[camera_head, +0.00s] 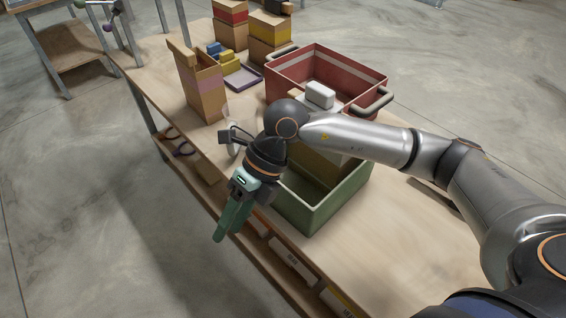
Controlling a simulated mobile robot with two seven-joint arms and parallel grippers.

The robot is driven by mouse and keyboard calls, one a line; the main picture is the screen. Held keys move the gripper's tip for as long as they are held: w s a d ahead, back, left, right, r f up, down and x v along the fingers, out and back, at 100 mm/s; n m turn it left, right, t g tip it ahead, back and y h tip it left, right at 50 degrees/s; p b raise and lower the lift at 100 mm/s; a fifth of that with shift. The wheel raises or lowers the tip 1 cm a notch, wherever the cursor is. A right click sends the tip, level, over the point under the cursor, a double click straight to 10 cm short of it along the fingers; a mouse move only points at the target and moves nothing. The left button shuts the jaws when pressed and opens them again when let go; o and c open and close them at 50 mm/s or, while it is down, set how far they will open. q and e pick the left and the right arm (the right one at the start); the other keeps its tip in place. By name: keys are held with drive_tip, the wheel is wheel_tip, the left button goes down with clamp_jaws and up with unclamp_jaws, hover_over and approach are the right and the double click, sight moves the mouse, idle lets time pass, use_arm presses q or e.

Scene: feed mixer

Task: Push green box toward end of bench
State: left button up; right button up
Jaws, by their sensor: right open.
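The green box (312,212) is an open-topped bin on the wooden bench (410,260), near its front edge. My right arm crosses over it and hides much of its far side and inside. My right gripper (229,232) is open and empty, with its green fingers pointing down to the left of the green box, out past the bench's front edge. No contact with the box can be made out. My left gripper is not in view.
A tall cardboard box (201,88), a purple tray (243,78) and stacked boxes (270,32) stand farther along the bench. A lower shelf (262,262) runs beneath. Bare bench lies at the near right.

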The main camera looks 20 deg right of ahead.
drive_tip(key=w+d+t+h, duration=0.1)
drive_tip(key=w+d+h, duration=0.1)
drive_tip(key=d, duration=0.2)
drive_tip(key=w+d+t+h, duration=0.1)
drive_tip(key=w+d+h, duration=0.1)
drive_tip(key=d, duration=0.3)
drive_tip(key=w+d+r+m+t+h, duration=0.1)
drive_tip(key=w+d+h, duration=0.1)
drive_tip(key=w+d, duration=0.2)
drive_tip(key=shift+d+t, duration=0.15)
drive_tip(key=shift+t, duration=0.15)
drive_tip(key=shift+s, duration=0.1)
approach(274, 206)
drive_tip(key=f, duration=0.2)
drive_tip(key=w+f, duration=0.1)
drive_tip(key=f, duration=0.2)
drive_tip(key=shift+w+p, duration=0.2)
drive_tip(key=shift+p, duration=0.15)
clamp_jaws()
idle(0.5)
